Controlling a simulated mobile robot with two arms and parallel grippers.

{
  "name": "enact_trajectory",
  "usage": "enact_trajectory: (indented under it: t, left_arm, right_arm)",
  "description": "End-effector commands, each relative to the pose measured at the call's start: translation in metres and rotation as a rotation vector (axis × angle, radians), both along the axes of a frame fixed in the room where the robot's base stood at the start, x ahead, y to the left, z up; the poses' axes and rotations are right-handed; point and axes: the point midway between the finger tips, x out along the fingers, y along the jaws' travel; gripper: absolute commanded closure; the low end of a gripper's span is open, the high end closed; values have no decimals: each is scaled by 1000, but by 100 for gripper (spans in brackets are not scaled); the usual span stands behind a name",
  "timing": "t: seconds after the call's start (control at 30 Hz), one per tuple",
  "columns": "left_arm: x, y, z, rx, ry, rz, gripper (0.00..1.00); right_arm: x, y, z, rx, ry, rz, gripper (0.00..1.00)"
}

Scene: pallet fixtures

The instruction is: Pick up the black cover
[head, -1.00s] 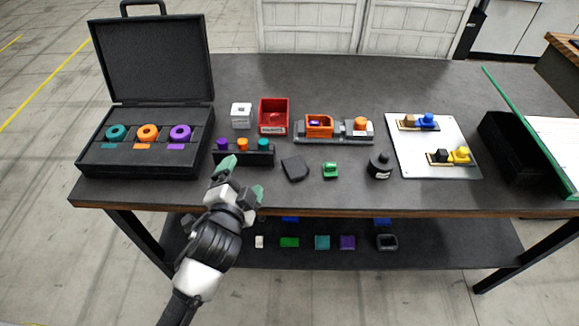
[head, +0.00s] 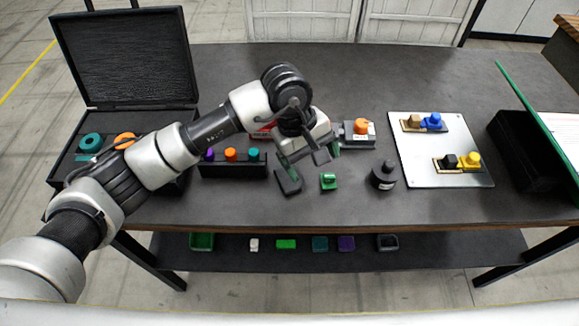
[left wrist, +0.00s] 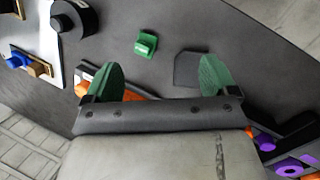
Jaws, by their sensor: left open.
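The black cover (head: 290,185) looks like a small flat dark piece with a clipped corner, lying on the dark tabletop left of a green block. In the left wrist view the cover (left wrist: 186,69) lies just beyond the right-hand finger, which hides part of it. My left gripper (head: 309,158) is open and empty, its green fingertips pointing down above the table close to the cover. It also shows in the left wrist view (left wrist: 159,80), fingers wide apart. How high the fingertips are above the cover is hard to tell. My right gripper is not in view.
The green block (head: 328,181) stands beside the cover. A black round part with a knob (head: 383,177) is further right. A black rack with coloured pegs (head: 233,168) is at left.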

Motion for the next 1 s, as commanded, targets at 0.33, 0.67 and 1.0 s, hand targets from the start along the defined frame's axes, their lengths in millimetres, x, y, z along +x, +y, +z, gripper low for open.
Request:
enact_trajectory:
  t: [0.33, 0.67, 1.0]
  left_arm:
    - [30, 46, -8, 306, -128, -76, 13]
    - [29, 45, -47, 300, -129, -76, 13]
    - [21, 40, -90, 299, -125, -74, 13]
  right_arm:
    - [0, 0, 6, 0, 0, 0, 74]
    - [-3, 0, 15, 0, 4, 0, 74]
    - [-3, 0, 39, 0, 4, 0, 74]
